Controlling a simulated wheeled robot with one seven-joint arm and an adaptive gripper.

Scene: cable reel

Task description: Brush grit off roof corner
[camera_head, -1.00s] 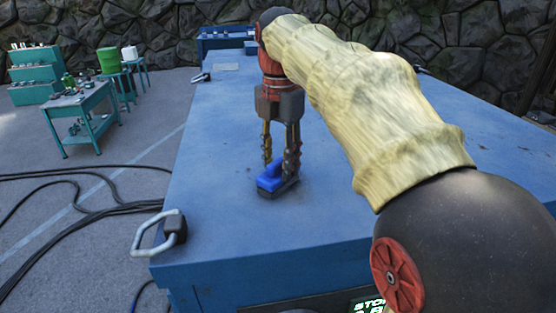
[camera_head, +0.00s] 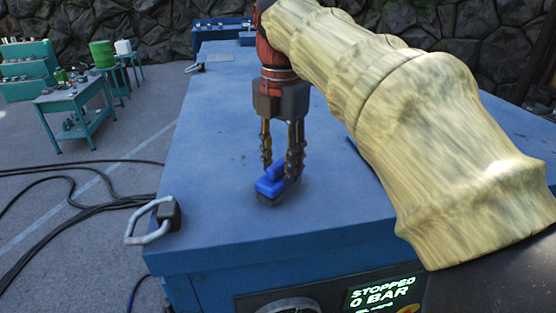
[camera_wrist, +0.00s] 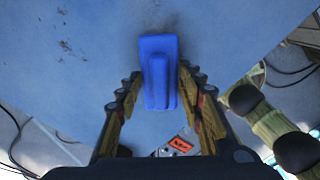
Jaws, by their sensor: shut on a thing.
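My gripper (camera_head: 279,170) reaches down from above and is shut on the brush's raised handle. In the wrist view the brush (camera_wrist: 158,72) lies between the fingertips (camera_wrist: 160,85). Dark grit specks (camera_wrist: 65,46) lie on the roof to the left of the brush in the wrist view. The brush's underside is hidden, so I cannot tell exactly how it touches the roof.
A metal handle (camera_head: 152,222) is fixed at the roof's front left corner. Below the front edge a display (camera_head: 382,290) reads "STOPPED 0 BAR". Black cables (camera_head: 70,205) lie on the floor at left. A teal workbench (camera_head: 75,110) stands further back. The roof's middle is clear.

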